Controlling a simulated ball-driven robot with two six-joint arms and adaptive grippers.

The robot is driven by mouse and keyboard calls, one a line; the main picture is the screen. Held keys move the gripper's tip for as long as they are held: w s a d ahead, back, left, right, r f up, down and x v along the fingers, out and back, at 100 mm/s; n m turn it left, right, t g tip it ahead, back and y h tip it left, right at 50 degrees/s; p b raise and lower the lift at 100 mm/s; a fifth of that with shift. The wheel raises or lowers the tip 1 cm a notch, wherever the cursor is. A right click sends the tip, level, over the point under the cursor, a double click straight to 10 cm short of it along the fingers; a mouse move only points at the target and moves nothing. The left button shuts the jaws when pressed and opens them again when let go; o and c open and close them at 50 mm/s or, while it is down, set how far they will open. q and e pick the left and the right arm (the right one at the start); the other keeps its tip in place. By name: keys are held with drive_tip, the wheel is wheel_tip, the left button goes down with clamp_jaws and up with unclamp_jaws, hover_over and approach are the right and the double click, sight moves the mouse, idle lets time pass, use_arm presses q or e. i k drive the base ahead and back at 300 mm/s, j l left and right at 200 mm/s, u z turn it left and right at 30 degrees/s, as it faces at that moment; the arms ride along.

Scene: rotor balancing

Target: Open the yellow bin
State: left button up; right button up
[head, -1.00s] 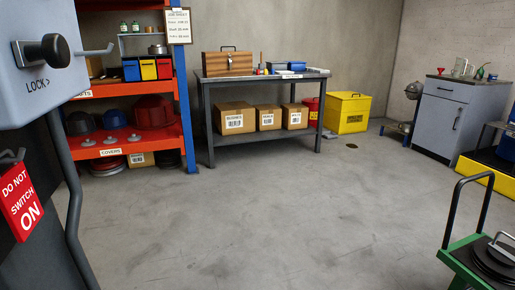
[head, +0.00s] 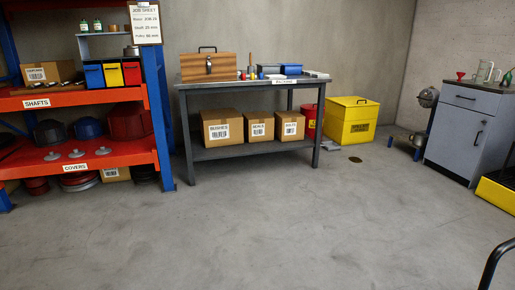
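The yellow bin (head: 350,121) stands on the floor against the back wall, right of the workbench. Neither of my grippers is in view.
A workbench (head: 252,80) with a wooden case (head: 208,67) on top and cardboard boxes (head: 222,126) below stands left of the bin. A red container (head: 307,121) sits between them. Orange shelves (head: 76,96) are at left, a grey cabinet (head: 467,134) at right. The floor ahead (head: 270,220) is clear.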

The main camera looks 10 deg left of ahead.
sight(114, 75)
drive_tip(key=i+j+u, duration=0.25)
drive_tip(key=i+u, duration=0.15)
drive_tip(key=i, duration=0.25)
drive_tip(key=i+u, duration=0.4)
drive_tip(key=i, duration=0.2)
drive_tip(key=i+l+u, duration=0.15)
drive_tip(key=i+u, duration=0.25)
drive_tip(key=i, duration=0.25)
